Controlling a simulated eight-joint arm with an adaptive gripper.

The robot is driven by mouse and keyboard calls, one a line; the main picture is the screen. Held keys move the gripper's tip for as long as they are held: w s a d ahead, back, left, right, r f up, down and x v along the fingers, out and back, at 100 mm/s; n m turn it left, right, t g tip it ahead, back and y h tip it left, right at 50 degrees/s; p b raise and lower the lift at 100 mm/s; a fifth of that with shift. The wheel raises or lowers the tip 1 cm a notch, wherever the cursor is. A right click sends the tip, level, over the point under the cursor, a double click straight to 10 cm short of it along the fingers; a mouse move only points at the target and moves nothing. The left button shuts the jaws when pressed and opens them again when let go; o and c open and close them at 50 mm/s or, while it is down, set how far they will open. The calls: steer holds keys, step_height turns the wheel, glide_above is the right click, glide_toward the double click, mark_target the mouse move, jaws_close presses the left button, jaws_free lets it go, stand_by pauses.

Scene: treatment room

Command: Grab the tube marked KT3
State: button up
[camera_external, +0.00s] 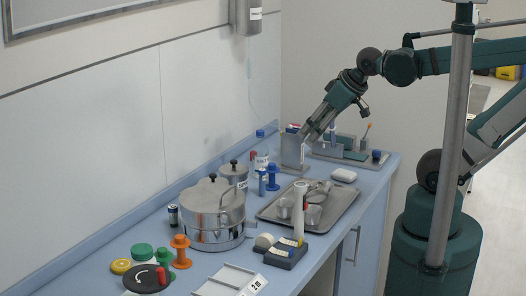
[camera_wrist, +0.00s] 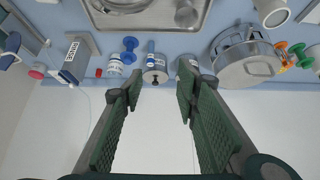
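My gripper (camera_external: 310,133) is in the air at the back of the counter, by a grey upright holder (camera_external: 291,151). In the wrist view my gripper (camera_wrist: 158,92) has its two green ribbed fingers wide apart with nothing between them. No KT3 mark can be read in either view. A small blue-and-white tube (camera_external: 262,182) stands beside the blue spool; a similar tube shows in the wrist view (camera_wrist: 150,47), beyond the fingertips. I cannot tell which tube is KT3.
A steel pot (camera_external: 208,220), a lidded canister (camera_external: 234,175), a bottle (camera_external: 262,147) and a blue spool (camera_external: 273,178) crowd the counter near the wall. A metal tray (camera_external: 340,207) with cups lies in front. Orange and green spools stand at the near end.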

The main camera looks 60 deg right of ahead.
steer(key=shift+w, duration=0.1)
steer(key=w+d+m+g+h+p, duration=0.2)
steer(key=w+d+m+p, duration=0.15)
steer(key=w+d, duration=1.35)
steer(key=w+d+f+m+p, duration=0.1)
steer(key=w+d+f, duration=0.2)
steer(key=d, duration=0.3)
steer(key=w+d+f+m+g+p, duration=0.1)
steer(key=w+d+f, duration=0.2)
steer(key=d+f, duration=0.3)
steer(key=w+d+f+m+p, duration=0.1)
steer(key=w+d+f, duration=0.3)
steer(key=d, duration=0.4)
steer(key=shift+f+g+p, duration=0.3)
steer(key=shift+f+p, duration=0.05)
steer(key=shift+p, duration=0.15)
steer(key=shift+d+f, duration=0.15)
steer(key=shift+x, duration=1.15)
